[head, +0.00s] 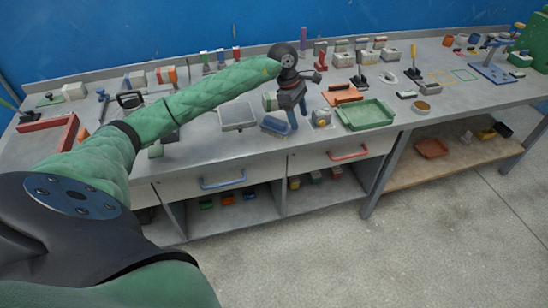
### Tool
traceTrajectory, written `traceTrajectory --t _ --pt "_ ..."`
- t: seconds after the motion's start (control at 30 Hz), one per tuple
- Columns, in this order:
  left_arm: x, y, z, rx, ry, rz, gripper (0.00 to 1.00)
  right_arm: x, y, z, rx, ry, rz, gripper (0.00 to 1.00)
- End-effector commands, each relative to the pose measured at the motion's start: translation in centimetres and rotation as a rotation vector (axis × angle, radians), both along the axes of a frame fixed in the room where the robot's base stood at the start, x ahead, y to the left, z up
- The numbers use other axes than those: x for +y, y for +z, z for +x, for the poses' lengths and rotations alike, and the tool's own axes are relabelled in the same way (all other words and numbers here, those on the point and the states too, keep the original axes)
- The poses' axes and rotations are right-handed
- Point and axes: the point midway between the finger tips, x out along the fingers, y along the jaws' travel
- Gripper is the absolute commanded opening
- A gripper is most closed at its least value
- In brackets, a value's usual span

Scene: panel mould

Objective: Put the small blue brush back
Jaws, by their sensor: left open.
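My left arm reaches in from the left across the workbench, and its dark gripper (293,115) points down over the middle of the bench. The gripper is open; I see nothing held between its fingers. A small blue item (275,126) lies on the bench just left of the fingertips. It is too small to tell whether it is the blue brush or a shallow tray. I cannot make out a blue brush for certain anywhere else. My right gripper is not in view.
The grey bench (215,150) is crowded along the back. A grey tray (238,117) lies left of the gripper and a green tray (366,114) right of it. Drawers with a blue handle (222,183) and a red handle (348,154) are closed below. The floor in front is clear.

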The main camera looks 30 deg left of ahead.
Motion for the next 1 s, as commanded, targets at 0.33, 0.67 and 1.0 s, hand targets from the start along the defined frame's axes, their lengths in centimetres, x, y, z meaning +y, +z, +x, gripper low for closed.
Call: traceTrajectory --t 0.33,0.67,1.0 --pt "-17.3 -5.2 -1.0 0.135 0.356 -0.85 0.61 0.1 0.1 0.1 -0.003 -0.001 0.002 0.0" --pt "-20.5 -8.8 0.1 0.446 1.043 -1.536 0.61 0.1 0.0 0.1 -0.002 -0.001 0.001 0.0" --pt "-15.1 -24.7 -3.8 0.835 2.076 -1.91 0.61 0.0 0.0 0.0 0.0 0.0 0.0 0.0"
